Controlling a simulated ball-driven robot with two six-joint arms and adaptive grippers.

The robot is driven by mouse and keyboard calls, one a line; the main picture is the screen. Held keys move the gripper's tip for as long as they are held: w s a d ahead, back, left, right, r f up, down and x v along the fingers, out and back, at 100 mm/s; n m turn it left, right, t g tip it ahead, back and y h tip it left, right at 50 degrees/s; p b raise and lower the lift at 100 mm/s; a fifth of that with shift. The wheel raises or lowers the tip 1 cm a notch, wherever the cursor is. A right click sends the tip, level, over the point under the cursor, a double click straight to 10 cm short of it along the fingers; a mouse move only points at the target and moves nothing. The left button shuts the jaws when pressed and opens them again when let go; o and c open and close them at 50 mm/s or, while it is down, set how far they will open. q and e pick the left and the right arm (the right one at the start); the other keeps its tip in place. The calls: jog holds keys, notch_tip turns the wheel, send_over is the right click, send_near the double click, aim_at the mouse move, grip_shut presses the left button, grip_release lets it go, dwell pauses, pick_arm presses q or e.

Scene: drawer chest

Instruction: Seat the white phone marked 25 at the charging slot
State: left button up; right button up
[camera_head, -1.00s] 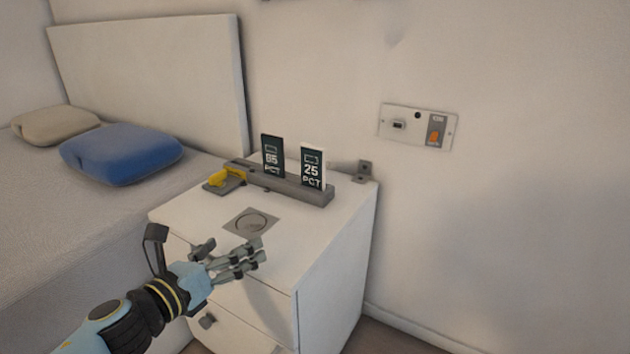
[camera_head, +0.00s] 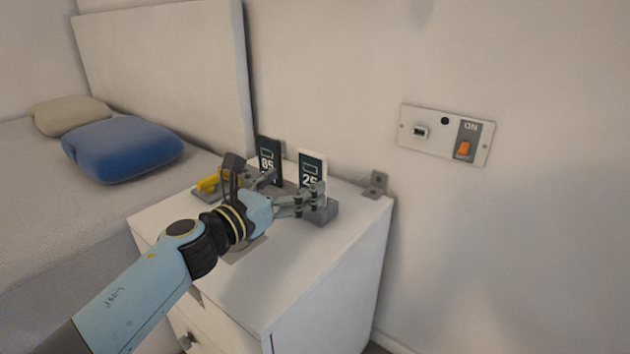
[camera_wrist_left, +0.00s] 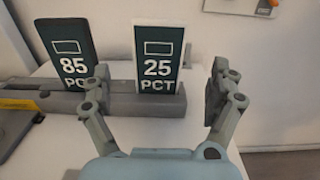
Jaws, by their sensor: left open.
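The white phone marked 25 (camera_head: 312,161) stands upright in a grey rack (camera_head: 322,214) on the white drawer chest. It also shows in the left wrist view (camera_wrist_left: 157,45), its dark face reading 25 PCT. My left gripper (camera_head: 294,186) is open in front of it. In the wrist view its fingers (camera_wrist_left: 160,80) stand apart, the left one overlapping the gap between the two phones, the right one clear of the phone's right side. I cannot tell which part is the charging slot. My right gripper is out of view.
A dark phone marked 85 (camera_head: 269,150) stands left of it in the rack. A yellow part (camera_head: 208,183) lies at the rack's left end. A wall plate (camera_head: 445,135) has a port and an orange switch. The chest top's front right (camera_head: 290,270) is clear.

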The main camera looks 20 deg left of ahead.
aim_at(310, 175)
pick_arm(q)
jog(key=shift+x, duration=0.85)
jog(key=x, duration=0.2)
jog(key=b+x, duration=0.1)
jog(key=x, duration=0.1)
jog(key=shift+w+f, duration=0.2)
jog(key=shift+w, duration=0.2)
jog(key=c, duration=1.4)
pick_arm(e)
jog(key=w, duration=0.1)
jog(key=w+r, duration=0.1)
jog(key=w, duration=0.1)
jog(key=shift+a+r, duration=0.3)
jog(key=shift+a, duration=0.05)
